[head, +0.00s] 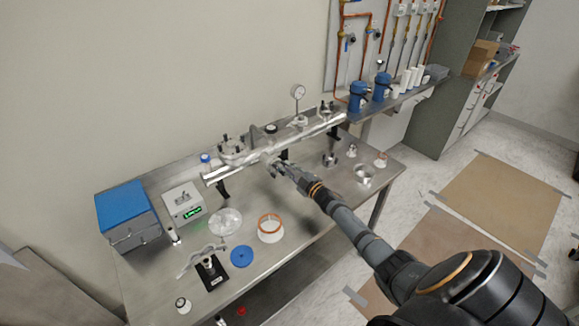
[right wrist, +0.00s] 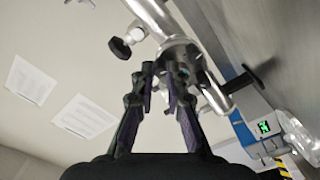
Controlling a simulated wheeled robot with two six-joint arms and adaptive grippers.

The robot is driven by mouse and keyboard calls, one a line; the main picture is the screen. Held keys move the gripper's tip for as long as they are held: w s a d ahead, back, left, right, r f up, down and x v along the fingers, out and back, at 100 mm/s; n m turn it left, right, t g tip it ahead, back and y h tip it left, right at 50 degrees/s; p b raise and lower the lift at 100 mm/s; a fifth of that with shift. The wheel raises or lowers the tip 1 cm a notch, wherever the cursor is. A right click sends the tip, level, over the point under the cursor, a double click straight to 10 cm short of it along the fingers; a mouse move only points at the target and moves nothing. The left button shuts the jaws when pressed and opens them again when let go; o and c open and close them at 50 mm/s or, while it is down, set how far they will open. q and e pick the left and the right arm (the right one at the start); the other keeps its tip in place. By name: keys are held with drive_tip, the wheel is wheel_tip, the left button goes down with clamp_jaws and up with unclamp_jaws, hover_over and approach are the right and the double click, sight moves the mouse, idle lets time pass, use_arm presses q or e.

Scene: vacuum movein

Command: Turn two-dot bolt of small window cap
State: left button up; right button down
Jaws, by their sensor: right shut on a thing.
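My right gripper (head: 274,166) reaches the near side of a long metal tube chamber (head: 318,131) on the bench. In the right wrist view its dark fingertips (right wrist: 160,76) are shut on a small bolt at the small window cap (right wrist: 183,52), a round metal end with fittings around it. The fingertips mostly hide the bolt. Its dot marks are too small to read. My left gripper is not in view.
A blue-topped box (head: 126,204) and a small meter with a green display (head: 184,203) stand left on the steel bench. An orange-rimmed white ring (head: 270,229), a clear dish (head: 226,222) and a blue disc (head: 242,256) lie in front.

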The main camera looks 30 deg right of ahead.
drive_tip(key=m+p, duration=0.1)
drive_tip(key=m, duration=0.4)
drive_tip(key=shift+m+p, duration=0.3)
idle(0.4)
drive_tip(key=c, duration=1.4)
unclamp_jaws()
drive_tip(key=shift+o, duration=0.2)
drive_tip(key=s, duration=1.2)
drive_tip(key=shift+d, duration=0.45)
